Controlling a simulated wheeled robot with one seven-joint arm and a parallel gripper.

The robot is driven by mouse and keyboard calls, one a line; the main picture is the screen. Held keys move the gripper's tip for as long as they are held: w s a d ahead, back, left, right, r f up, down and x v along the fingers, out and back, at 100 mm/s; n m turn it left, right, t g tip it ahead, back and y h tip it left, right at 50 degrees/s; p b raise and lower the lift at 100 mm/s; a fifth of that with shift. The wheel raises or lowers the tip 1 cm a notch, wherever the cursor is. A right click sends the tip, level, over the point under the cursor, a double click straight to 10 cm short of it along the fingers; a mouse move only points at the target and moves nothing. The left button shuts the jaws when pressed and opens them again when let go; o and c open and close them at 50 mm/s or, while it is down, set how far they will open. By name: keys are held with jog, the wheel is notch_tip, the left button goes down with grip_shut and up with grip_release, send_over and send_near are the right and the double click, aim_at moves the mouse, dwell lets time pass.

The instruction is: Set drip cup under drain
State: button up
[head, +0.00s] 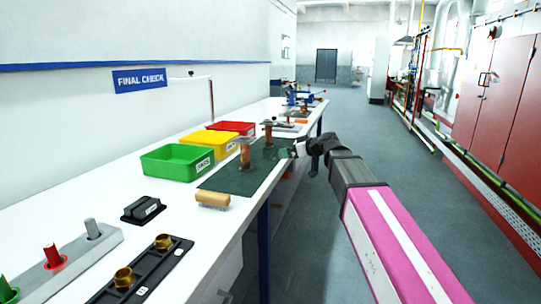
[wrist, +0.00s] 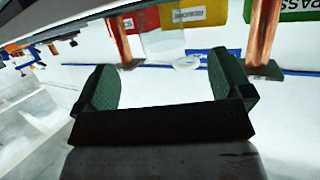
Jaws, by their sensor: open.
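My gripper (head: 299,150) is open at the right edge of the green mat (head: 225,181) on the bench, with its fingers toward the mat. In the wrist view, which is upside down, its two green-padded fingers (wrist: 170,85) stand wide apart. Beyond them a pale, see-through, cup-like shape (wrist: 163,45) shows beside a white disc (wrist: 187,63). I cannot tell for sure that it is the drip cup, or whether it touches anything. Two copper columns stand on the mat, a near one (head: 245,155) and a far one (head: 268,135). I cannot make out which part is the drain.
Green (head: 178,162), yellow (head: 209,143) and red (head: 234,128) bins line the wall side. A wooden-handled brush (head: 212,200), a black block (head: 143,209) and a fixture with brass fittings (head: 140,272) lie nearer. The aisle floor (head: 345,115) is clear.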

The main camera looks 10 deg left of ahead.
aim_at(276, 152)
jog(key=x, duration=1)
jog(key=shift+w+a, duration=0.15)
jog(key=shift+a, duration=0.25)
jog(key=c, duration=1)
jog(key=shift+c, duration=0.2)
